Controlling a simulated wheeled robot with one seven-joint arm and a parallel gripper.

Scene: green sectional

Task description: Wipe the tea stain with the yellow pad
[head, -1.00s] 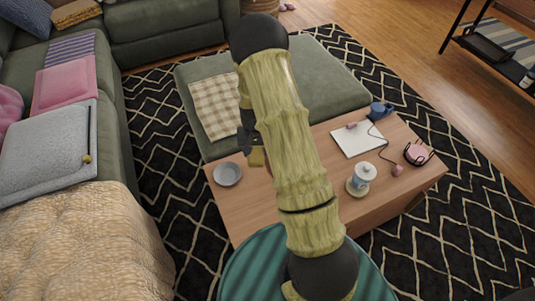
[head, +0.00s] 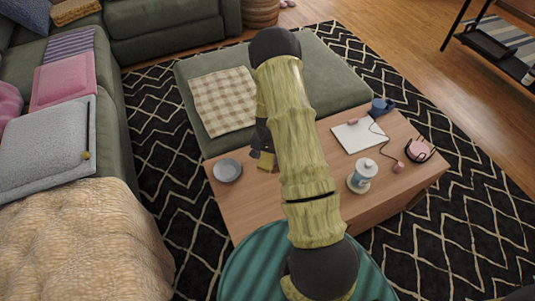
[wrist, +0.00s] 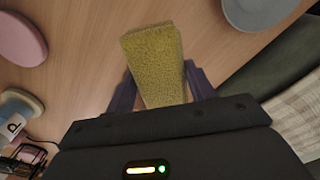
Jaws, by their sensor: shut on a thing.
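The yellow pad (wrist: 155,62) is a rough block held between the two fingers of my gripper (wrist: 160,92) in the wrist view. In the head view the pad (head: 267,164) shows low over the wooden coffee table (head: 235,200), just right of the grey plate, with my gripper (head: 262,146) above it. I cannot tell whether the pad touches the table top. I see no tea stain in either view; my arm hides part of the table in the head view, and the pad and gripper hide part in the wrist view.
A grey plate (head: 227,171) lies left of the pad. A lidded cup (head: 362,177), a white sheet (head: 359,137), a blue mug (head: 381,107) and a pink item (head: 418,150) are right of my arm. A round pink thing (wrist: 20,38) lies at upper left in the wrist view.

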